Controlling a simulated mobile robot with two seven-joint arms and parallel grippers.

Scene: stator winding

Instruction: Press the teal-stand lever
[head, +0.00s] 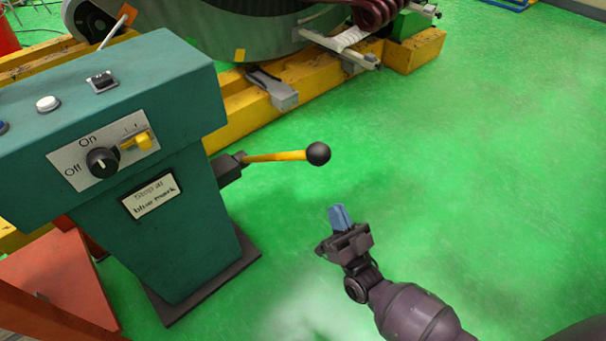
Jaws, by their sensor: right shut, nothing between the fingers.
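The teal stand (175,225) stands at the left on a dark base plate. Its lever (275,156) sticks out to the right from a grey joint on the stand's side, with a yellow shaft and a black ball (317,153) at the end. The lever lies about level. My right gripper (338,214) is below and slightly right of the ball, apart from it. Its blue fingertips are shut with nothing between them. My left gripper is out of view.
The stand's top carries a white button (48,103), an on/off knob (102,162) and a yellow switch (142,140). Yellow beams (250,105) under a large grey machine run behind. An orange-red frame (55,280) is at the lower left. The green floor (480,170) is clear at right.

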